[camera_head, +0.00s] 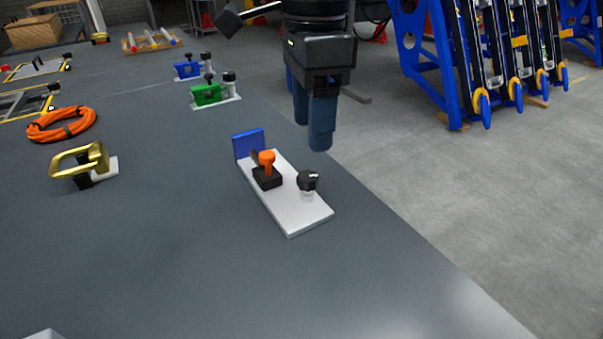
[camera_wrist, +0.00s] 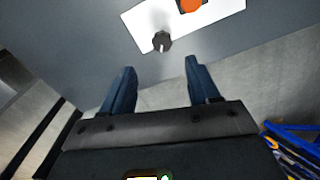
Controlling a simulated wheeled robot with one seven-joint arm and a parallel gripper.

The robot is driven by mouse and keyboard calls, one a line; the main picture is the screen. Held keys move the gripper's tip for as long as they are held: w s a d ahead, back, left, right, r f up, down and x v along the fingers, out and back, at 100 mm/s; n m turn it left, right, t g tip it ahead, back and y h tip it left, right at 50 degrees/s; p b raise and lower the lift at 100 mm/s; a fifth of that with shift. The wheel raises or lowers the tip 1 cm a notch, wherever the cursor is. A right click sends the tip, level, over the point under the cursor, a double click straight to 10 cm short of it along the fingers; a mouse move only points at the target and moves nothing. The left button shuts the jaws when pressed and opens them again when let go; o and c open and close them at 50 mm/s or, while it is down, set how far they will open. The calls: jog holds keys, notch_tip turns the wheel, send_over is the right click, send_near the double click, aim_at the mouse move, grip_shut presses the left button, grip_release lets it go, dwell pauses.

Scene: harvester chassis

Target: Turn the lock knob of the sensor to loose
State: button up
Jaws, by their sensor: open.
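The sensor's white base plate (camera_head: 287,208) lies on the dark table near its right edge. On it stand a black lock knob (camera_head: 308,181) at the near right and an orange-topped black part (camera_head: 267,165) near the middle. A blue upright plate (camera_head: 249,144) is at the far end. My gripper (camera_head: 318,130) points down, open and empty, above and behind the knob in the head view. In the wrist view the knob (camera_wrist: 161,41) is ahead of my gripper (camera_wrist: 160,75), apart from both fingers, with a pale mark on its top.
On the table, a gold handle (camera_head: 85,160), orange cable coil (camera_head: 62,124), green device (camera_head: 207,94) and blue device (camera_head: 188,70) stand left and behind. The table (camera_head: 190,250) is clear in front. A blue rack (camera_head: 430,60) stands on the floor at right.

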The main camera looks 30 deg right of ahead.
aim_at(309, 176)
jog(key=shift+w+f, duration=0.25)
jog(key=shift+f, duration=0.45)
jog(key=shift+f+b, duration=0.3)
jog(key=shift+f, duration=3.25)
jog(key=shift+c, duration=0.2)
jog(key=c, duration=1)
